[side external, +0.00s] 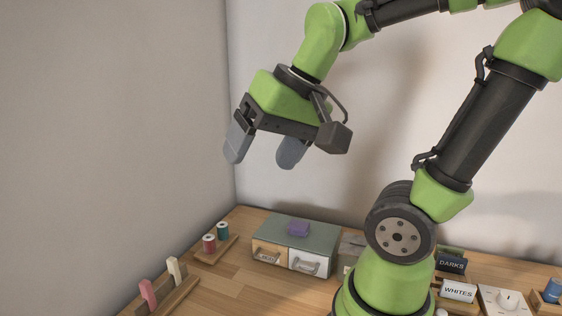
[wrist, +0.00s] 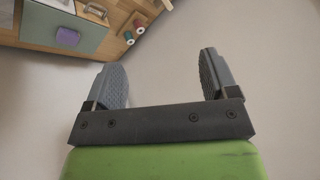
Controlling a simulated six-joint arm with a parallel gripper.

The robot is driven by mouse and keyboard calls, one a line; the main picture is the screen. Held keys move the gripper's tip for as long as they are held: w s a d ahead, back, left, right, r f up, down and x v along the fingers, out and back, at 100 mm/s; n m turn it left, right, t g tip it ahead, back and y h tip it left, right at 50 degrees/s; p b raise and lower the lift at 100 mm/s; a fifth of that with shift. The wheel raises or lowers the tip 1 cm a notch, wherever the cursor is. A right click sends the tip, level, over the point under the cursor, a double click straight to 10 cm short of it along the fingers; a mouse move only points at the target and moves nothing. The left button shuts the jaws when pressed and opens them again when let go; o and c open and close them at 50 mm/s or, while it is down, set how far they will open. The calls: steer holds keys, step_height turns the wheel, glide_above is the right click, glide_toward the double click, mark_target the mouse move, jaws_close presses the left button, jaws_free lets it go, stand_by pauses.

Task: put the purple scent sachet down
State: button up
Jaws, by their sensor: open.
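The purple scent sachet (side external: 298,228) lies on top of a grey-green drawer box (side external: 272,229) at the back of the table. It also shows at the upper left of the wrist view (wrist: 68,37), on the box top (wrist: 92,32). My gripper (side external: 263,158) is open and empty, high above the table, up and to the left of the sachet in the side view. In the wrist view its two fingers (wrist: 165,78) stand wide apart with only plain wall between them. The sachet is well clear of the fingers.
Thread spools (side external: 216,238) stand on a small wooden tray left of the box. A wooden rack (side external: 165,295) holds a pink and a cream piece at the front left. DARKS (side external: 452,265) and WHITES (side external: 458,292) signs stand at the right. Walls rise at the left and back.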

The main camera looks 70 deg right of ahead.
steer(key=s+a+n+t+y, duration=0.1)
steer(key=s+a+n, duration=0.1)
steer(key=s+a, duration=0.1)
steer(key=shift+s+a+n, duration=0.3)
steer(key=shift+s+n, duration=0.1)
stand_by(0.9)
